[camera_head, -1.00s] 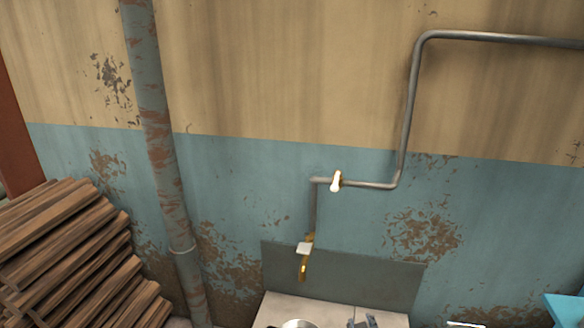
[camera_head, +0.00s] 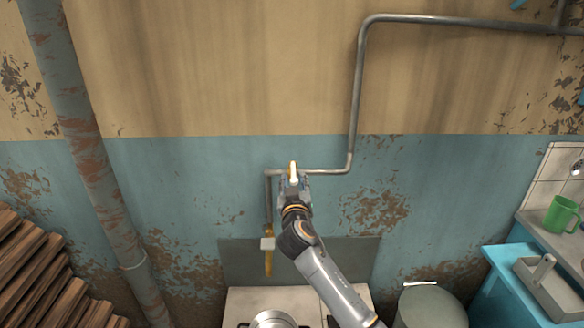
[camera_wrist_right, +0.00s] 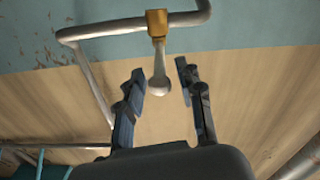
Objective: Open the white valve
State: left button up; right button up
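The white valve (camera_head: 293,171) is a small handle on the grey pipe along the wall, in the middle of the head view. In the right wrist view the valve's pale, rounded handle (camera_wrist_right: 160,80) hangs from a brass body (camera_wrist_right: 157,22) on the pipe. My right gripper (camera_head: 293,182) is at the valve. In the right wrist view its two fingers (camera_wrist_right: 160,78) are spread, with the handle between their tips and a gap on each side. The handle does not appear gripped. My left gripper is not in view.
The grey pipe (camera_head: 356,95) bends up and to the right. A brass tap (camera_head: 268,262) hangs below left of the valve. A silver pot (camera_head: 273,319) stands on the white surface below. A lidded bin (camera_head: 430,304) and a green mug (camera_head: 562,214) are at right.

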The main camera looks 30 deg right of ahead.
aim_at(293, 168)
jog(key=shift+p+x, duration=0.4)
jog(key=shift+x, duration=2.35)
grip_shut()
